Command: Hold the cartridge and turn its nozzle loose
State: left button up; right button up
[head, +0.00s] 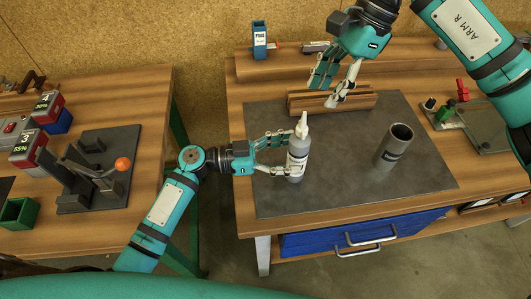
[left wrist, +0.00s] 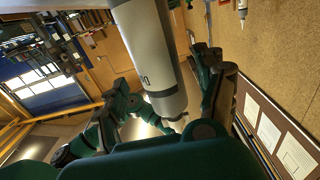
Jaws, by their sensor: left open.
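The cartridge (head: 297,163) is a pale grey cylinder with a dark printed label. It stands upright on the dark mat, with its white tapered nozzle (head: 302,126) pointing up. My left gripper (head: 289,153) is open, with its fingers on either side of the cartridge body. In the left wrist view the cartridge (left wrist: 150,55) fills the space between the fingers; whether they touch it is unclear. My right gripper (head: 324,95) is open and empty, above and behind the cartridge, over or in front of a grooved wooden block (head: 360,98). It is apart from the nozzle.
A dark grey open cup (head: 394,147) stands on the mat (head: 345,190) to the right. A fixture with red and green parts (head: 463,90) is at the far right. A blue box (head: 259,39) stands on the back shelf. The mat's front is clear.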

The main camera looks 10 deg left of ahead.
pick_arm(q)
jog(key=shift+x, duration=1.35)
jog(key=shift+c, duration=0.3)
